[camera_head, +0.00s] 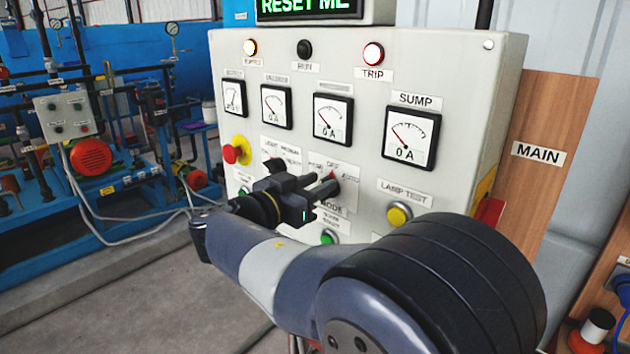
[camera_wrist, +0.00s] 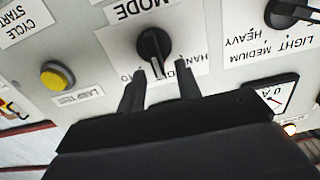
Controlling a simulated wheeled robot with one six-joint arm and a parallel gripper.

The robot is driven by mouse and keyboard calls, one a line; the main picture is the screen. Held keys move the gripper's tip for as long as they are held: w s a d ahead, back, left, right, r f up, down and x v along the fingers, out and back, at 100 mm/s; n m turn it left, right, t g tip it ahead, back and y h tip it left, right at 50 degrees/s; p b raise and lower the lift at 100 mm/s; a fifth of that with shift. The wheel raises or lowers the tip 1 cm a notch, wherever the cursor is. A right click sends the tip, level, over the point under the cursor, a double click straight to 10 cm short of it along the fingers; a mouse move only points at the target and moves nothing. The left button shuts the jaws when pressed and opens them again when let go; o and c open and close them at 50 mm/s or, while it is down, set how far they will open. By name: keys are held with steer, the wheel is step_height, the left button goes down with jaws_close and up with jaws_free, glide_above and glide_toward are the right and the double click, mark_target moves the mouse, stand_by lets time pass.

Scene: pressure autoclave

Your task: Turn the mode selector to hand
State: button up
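The mode selector (camera_wrist: 154,46) is a black rotary knob with a pale pointer line, on a white plate marked MODE. In the wrist view, which is upside down, the pointer lies between the HAND lettering on the right and partly hidden lettering ending in TO on the left. In the head view the knob (camera_head: 333,178) is partly hidden by my gripper, its red mark near the OFF label. My gripper (camera_wrist: 159,70) is open, its two fingers apart on either side of the pointer end. It also shows in the head view (camera_head: 322,184). Contact cannot be told.
The light/medium/heavy selector (camera_wrist: 285,14) sits beside the mode plate. A yellow lamp test button (camera_head: 399,214), a green button (camera_head: 328,237) and a red emergency stop (camera_head: 237,151) are nearby.

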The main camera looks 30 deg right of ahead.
jaws_close()
stand_by(0.4)
steer(key=shift+f+n+b, duration=0.1)
steer(key=shift+n+b, duration=0.3)
steer(key=shift+b, duration=0.15)
steer(key=n+b, duration=0.1)
steer(key=n, duration=0.2)
steer(key=w+n+b, duration=0.1)
steer(key=n+b, duration=0.1)
steer(key=n, duration=0.1)
steer(key=n+b, duration=0.2)
steer(key=n, duration=0.1)
steer(key=shift+w+a+f, duration=0.3)
steer(key=shift+w, duration=0.05)
